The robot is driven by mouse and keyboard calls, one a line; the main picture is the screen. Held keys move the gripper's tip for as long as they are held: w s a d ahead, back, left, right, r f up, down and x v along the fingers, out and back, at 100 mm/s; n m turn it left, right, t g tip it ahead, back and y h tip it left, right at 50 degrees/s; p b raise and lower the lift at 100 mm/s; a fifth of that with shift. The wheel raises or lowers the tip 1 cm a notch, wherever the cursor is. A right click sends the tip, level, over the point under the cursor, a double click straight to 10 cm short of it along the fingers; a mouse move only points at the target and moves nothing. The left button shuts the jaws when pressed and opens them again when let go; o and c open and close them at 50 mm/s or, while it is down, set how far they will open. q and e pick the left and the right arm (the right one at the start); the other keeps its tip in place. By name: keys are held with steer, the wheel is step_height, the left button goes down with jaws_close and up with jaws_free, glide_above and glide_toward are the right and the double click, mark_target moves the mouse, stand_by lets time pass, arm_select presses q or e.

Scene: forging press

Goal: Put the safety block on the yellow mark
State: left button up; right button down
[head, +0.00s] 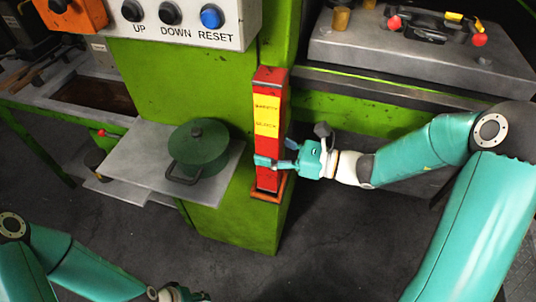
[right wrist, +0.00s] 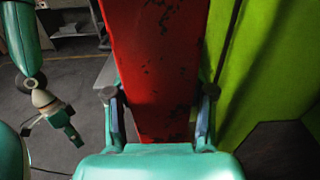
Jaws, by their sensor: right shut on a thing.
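The safety block (head: 267,95) is a tall red bar with a yellow label, upright against the green press column. Its foot is at a small orange-red holder (head: 268,193); I cannot tell whether it still rests in it. My right gripper (head: 268,161) is shut on the block's lower part. In the right wrist view the red block (right wrist: 155,65) stands between the two fingers (right wrist: 158,120). My left gripper (head: 180,292) is partly cut off at the bottom edge, empty space around it. I cannot make out the yellow mark for certain.
A dark green lidded pot (head: 198,150) stands on a grey shelf (head: 130,165) left of the block. A control box (head: 190,18) with buttons is above. The press bed (head: 420,65) with red-handled tooling (head: 435,25) is at upper right. The floor in front is clear.

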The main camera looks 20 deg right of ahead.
steer(key=shift+f, duration=0.65)
steer(key=shift+w+f, duration=0.3)
steer(key=shift+f, duration=0.3)
steer(key=c, duration=0.9)
jaws_free()
steer(key=shift+f, duration=0.2)
steer(key=o, duration=0.5)
steer(key=shift+s, duration=0.1)
steer(key=shift+r, duration=0.15)
